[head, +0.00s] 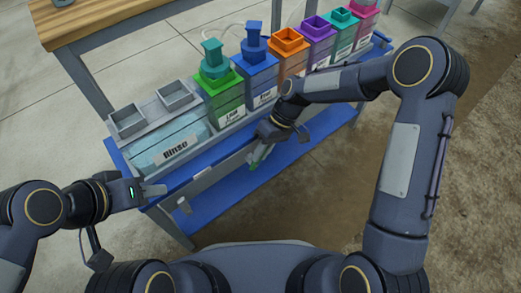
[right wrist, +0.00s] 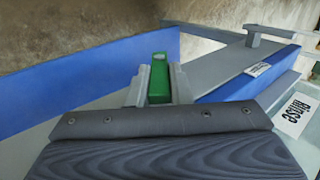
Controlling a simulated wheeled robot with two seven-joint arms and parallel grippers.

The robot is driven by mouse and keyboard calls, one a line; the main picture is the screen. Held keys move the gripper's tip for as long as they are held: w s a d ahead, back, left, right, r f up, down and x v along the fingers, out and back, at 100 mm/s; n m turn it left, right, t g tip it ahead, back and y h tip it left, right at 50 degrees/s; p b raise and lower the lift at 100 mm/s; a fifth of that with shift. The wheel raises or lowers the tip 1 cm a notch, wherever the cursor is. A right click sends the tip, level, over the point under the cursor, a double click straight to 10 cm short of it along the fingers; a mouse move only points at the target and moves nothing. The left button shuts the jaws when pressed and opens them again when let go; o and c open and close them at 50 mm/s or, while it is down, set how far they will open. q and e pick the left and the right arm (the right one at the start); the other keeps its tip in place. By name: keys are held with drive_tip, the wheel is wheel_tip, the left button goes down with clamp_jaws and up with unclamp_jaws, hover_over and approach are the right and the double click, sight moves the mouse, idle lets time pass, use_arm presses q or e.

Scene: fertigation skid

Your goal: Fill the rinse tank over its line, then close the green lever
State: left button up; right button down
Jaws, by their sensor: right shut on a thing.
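The rinse tank (head: 150,152) is a pale, see-through box with a "Rinse" label, at the left end of the skid. Its lower part looks light blue, and a dark line runs along its front; I cannot tell the liquid's level against that line. The green lever (right wrist: 159,75) lies between the fingers of my right gripper (right wrist: 158,92), which is shut on it. In the head view the lever (head: 261,154) shows beside that gripper, low in front of the skid. My left gripper (head: 153,190) is near the rinse tank's front left, apart from it; its finger gap is unclear.
Coloured tanks stand in a row right of the rinse tank, including a green one (head: 221,98), a blue one (head: 259,75) and an orange one (head: 291,58). The blue lower shelf (head: 215,200) is mostly bare. A wooden-topped table (head: 85,20) stands behind.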

idle(0.3)
drive_tip(key=c, duration=1.3)
unclamp_jaws()
drive_tip(key=shift+d, duration=0.1)
drive_tip(key=p+v, duration=0.2)
drive_tip(key=v, duration=0.5)
drive_tip(key=shift+w+d+r+p, duration=0.2)
drive_tip(key=shift+p, duration=0.2)
